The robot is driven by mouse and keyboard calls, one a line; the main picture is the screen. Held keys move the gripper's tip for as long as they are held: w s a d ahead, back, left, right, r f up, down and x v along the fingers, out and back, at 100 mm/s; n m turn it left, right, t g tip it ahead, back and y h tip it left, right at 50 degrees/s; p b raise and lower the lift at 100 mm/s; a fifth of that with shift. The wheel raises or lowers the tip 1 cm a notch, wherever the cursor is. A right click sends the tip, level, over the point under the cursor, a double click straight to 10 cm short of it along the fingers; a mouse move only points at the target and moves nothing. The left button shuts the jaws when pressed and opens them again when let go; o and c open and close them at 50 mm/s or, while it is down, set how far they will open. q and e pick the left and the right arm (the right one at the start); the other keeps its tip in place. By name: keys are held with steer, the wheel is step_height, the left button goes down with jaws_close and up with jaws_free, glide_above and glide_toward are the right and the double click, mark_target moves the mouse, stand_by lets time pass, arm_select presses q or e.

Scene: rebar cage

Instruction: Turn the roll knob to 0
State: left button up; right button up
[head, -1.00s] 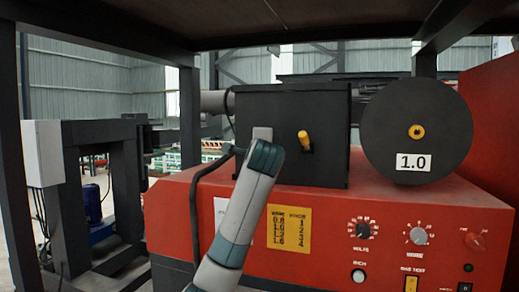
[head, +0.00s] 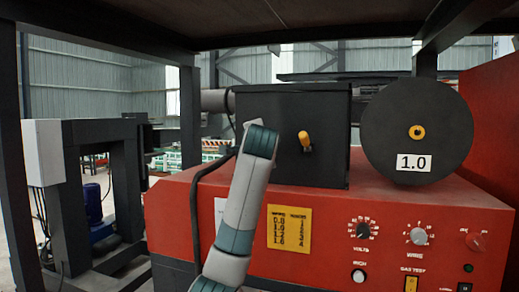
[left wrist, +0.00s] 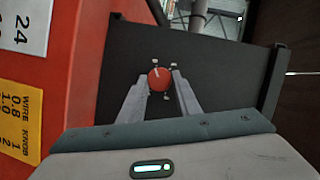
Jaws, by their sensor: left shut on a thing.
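The red knob (left wrist: 160,79) shows in the left wrist view on a face of the dark box, with small white marks around it and a light line on its upper part. The marks are too small to read. My left gripper (left wrist: 161,84) has one finger on each side of the knob and is shut on it. In the head view, the dark box (head: 325,130) stands on the red machine; the knob and my left fingers are hidden there. My right gripper is in neither view.
The red machine (head: 340,225) carries a yellow wire and knob chart (head: 289,228), several dials and a switch. A dark post (head: 190,115) stands left of the box.

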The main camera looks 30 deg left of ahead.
arm_select(q)
steer(key=o, duration=1.1)
steer(key=shift+c, duration=0.2)
steer(key=b+v, duration=0.8)
steer(key=v, duration=0.9)
steer(key=shift+s+f, duration=0.1)
steer(key=shift+s, duration=0.1)
